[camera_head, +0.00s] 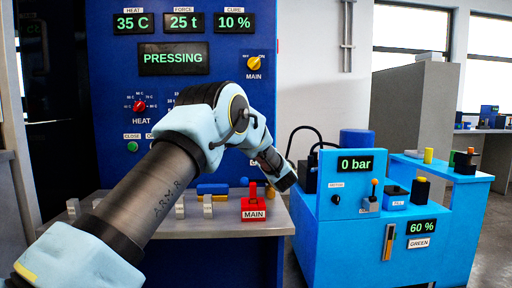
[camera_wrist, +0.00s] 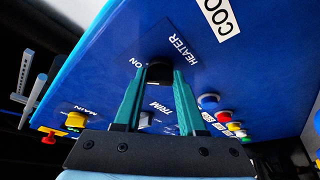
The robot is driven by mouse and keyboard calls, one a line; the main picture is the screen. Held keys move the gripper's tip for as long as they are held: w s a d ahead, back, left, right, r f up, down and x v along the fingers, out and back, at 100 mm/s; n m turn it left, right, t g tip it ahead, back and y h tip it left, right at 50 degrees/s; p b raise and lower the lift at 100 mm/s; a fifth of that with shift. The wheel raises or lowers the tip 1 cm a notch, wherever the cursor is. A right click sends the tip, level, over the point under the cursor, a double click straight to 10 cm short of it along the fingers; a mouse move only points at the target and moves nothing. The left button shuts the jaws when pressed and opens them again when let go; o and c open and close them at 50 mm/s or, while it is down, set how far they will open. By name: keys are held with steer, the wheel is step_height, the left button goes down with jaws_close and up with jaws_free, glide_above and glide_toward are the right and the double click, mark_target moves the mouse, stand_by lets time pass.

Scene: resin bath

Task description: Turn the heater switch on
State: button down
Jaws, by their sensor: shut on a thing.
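The heater switch (camera_wrist: 159,72) is a small black knob on a blue panel (camera_wrist: 110,75) in the wrist view, with the label HEATER beside it and ON to its left. My gripper (camera_wrist: 160,80) has its two teal fingers closed on the knob from both sides. The fingers cover part of the knob, so I cannot tell which way it points. In the head view my gripper (camera_head: 285,181) is a dark end beside the light blue unit (camera_head: 310,240); the heater switch does not show there.
In the wrist view a TRIM switch (camera_wrist: 146,119) lies between the fingers, a yellow MAIN knob (camera_wrist: 76,119) lies to the left, and several coloured buttons (camera_wrist: 223,116) lie to the right. In the head view a red MAIN block (camera_head: 254,208) stands on the grey table (camera_head: 225,228).

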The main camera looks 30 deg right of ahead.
steer(key=shift+f, duration=0.1)
steer(key=shift+c, duration=2.4)
jaws_free()
steer(key=b+v, duration=0.1)
steer(key=v, duration=0.9)
steer(key=shift+s, duration=0.4)
steer(key=shift+s+a, duration=0.1)
